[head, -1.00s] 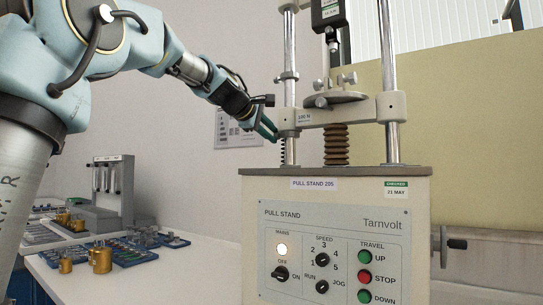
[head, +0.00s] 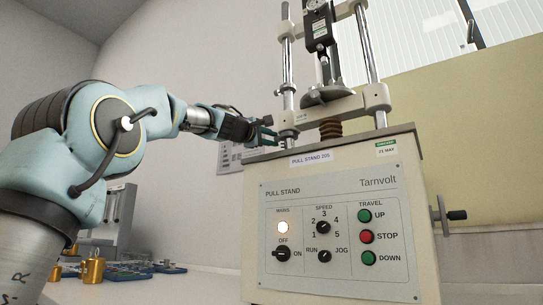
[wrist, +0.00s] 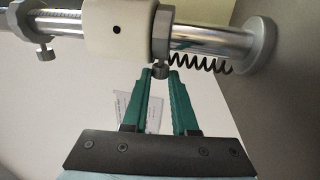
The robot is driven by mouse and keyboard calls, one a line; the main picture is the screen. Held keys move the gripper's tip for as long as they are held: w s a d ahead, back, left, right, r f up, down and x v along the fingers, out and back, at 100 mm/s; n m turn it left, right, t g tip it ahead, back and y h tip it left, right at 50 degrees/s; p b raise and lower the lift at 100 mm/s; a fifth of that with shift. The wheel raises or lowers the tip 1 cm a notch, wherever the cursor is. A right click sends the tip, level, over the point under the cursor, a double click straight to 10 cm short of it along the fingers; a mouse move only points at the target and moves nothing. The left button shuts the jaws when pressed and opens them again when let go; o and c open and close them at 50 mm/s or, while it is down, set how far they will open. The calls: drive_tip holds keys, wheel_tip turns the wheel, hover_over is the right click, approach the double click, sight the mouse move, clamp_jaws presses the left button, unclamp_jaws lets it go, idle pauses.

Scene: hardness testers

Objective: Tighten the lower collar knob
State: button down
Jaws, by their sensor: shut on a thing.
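The lower collar (wrist: 161,35) is a grey ring on the left chrome column, just below the white crosshead block (wrist: 116,30). Its lower collar knob (wrist: 160,72) sticks out toward my gripper (wrist: 160,76). The green fingers are closed around the knob's stem, one on each side. In the head view my gripper (head: 271,138) reaches the left column of the pull stand (head: 340,225) from the left, just under the crosshead (head: 345,106). The knob is too small to make out there.
An upper collar (wrist: 28,22) with its own knob (wrist: 46,53) sits on the other side of the crosshead. Brass weights (head: 93,268) stand on the bench at the left.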

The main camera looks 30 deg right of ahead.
drive_tip(key=shift+f+h+b, duration=0.25)
drive_tip(key=shift+h+b, duration=0.15)
drive_tip(key=shift+b, duration=0.75)
drive_tip(key=shift+r+t+b, duration=0.2)
drive_tip(key=shift+t+b, duration=0.1)
drive_tip(key=c, duration=0.7)
unclamp_jaws()
drive_tip(key=b+v, duration=0.2)
drive_tip(key=v, duration=0.1)
drive_tip(key=b+v, duration=0.2)
drive_tip(key=v, duration=0.1)
drive_tip(key=b+v, duration=0.1)
drive_tip(key=v, duration=0.2)
drive_tip(key=shift+a+f+b, duration=0.1)
drive_tip(key=shift+f+b, duration=0.2)
drive_tip(key=shift+b, duration=0.1)
drive_tip(key=shift+s+a+f, duration=0.1)
drive_tip(key=shift+s+a, duration=0.25)
drive_tip(key=shift+a, duration=0.3)
